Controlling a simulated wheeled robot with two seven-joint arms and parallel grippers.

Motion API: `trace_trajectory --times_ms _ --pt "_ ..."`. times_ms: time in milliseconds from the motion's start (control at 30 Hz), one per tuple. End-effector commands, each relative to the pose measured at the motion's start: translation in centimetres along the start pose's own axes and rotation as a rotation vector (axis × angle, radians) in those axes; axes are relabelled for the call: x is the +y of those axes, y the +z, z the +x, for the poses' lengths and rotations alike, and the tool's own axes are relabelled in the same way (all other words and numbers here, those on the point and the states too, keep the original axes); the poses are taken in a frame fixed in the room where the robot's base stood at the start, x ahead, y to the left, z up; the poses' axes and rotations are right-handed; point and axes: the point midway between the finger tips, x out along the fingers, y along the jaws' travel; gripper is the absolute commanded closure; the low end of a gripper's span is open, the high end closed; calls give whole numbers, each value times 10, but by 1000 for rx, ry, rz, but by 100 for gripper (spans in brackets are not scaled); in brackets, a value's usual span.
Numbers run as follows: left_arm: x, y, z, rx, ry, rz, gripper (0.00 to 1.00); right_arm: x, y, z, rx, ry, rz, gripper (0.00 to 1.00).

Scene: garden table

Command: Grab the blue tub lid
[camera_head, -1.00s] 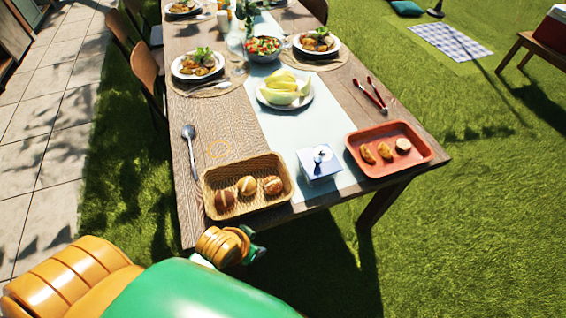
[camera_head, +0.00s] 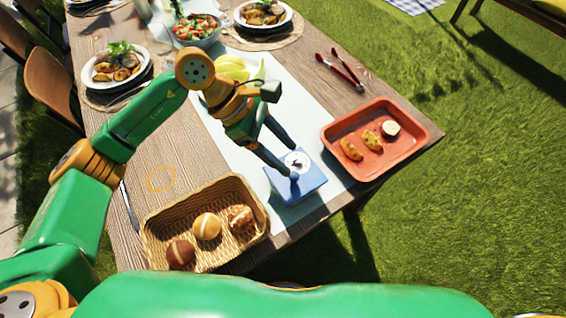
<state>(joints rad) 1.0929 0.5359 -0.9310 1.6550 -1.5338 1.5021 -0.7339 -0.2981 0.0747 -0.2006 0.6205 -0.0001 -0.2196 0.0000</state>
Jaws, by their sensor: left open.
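The blue tub (camera_head: 306,190) stands near the table's front edge. Its flat blue lid (camera_head: 313,175) is on top, with a small round white piece (camera_head: 297,161) in the middle of it. My left gripper (camera_head: 294,164) reaches down over the lid from the upper left. Its fingers are open, with the tips beside the white piece, one on the near side and one on the far side. I cannot tell whether the tips touch it. The fingers hide part of the lid. My right gripper is not in view.
A wicker basket with rolls (camera_head: 151,240) stands left of the tub, and a red tray (camera_head: 372,170) with food stands right. Behind my gripper are yellow fruit (camera_head: 232,66), a salad bowl (camera_head: 196,42) and red-handled tongs (camera_head: 340,70). The table's front edge is close.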

Motion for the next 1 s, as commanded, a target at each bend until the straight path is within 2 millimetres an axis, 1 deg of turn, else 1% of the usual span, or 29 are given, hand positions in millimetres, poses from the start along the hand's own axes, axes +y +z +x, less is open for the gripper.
trace_trajectory --times_ms 33,100,167,267,333,400,433,533,700,767,800,867,900,933,1000 --pt "2 -13 -3 63 3 9 38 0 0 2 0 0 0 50" --pt "2 -21 -2 107 -2 14 38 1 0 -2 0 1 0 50" --pt "2 -22 5 114 -6 15 38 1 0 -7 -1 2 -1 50" --pt "2 -23 21 111 -7 13 38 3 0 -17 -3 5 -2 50" --pt "2 -24 35 108 -9 12 38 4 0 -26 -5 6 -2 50" --pt "3 -27 50 108 -7 13 38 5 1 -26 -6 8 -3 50" --pt "3 -27 55 107 -5 14 38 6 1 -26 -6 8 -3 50" --pt "3 -29 62 107 -3 15 38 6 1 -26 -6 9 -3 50" --pt "4 -29 63 106 -2 15 38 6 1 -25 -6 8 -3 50" --pt "4 -29 63 106 -2 15 54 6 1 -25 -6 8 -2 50" --pt "4 -29 63 105 -2 15 65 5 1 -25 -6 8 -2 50" --pt "4 -29 63 105 -2 15 81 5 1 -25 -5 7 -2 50" --pt "4 -29 63 105 -2 15 92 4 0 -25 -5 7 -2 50" --pt "4 -29 63 105 -2 15 100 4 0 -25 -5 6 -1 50" --pt "4 -29 63 105 -2 15 100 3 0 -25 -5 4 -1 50"
